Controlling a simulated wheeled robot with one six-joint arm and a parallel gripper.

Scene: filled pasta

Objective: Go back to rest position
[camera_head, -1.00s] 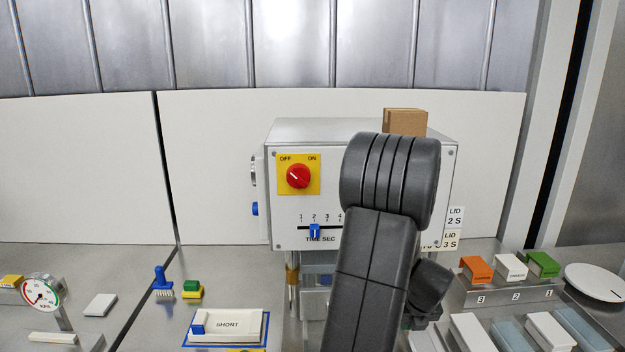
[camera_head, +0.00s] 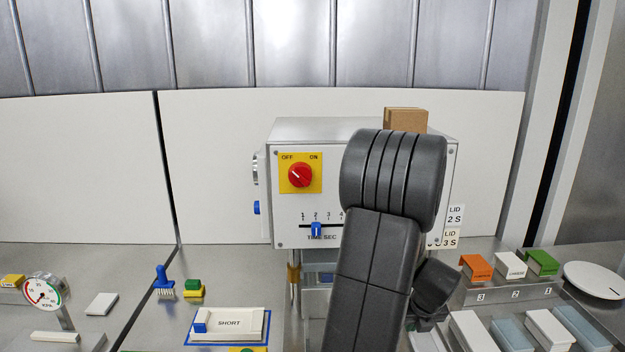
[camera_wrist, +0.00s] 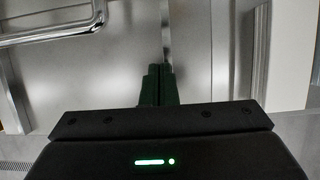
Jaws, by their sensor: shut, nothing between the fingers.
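My gripper (camera_wrist: 159,84) shows in the wrist view with its two dark green fingers together and nothing between them. It points toward a plain metal surface (camera_wrist: 120,70) with a metal bar handle (camera_wrist: 50,35) at the upper left. In the head view my arm rises in front of the white machine (camera_head: 290,215), and the gripper is hidden.
The machine has a red knob (camera_head: 300,175) on a yellow plate and a blue slider (camera_head: 316,230). A cardboard box (camera_head: 405,119) sits on top. A SHORT tray (camera_head: 258,338) lies at lower left. Orange (camera_head: 475,267), white (camera_head: 510,265) and green (camera_head: 542,262) blocks stand at right.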

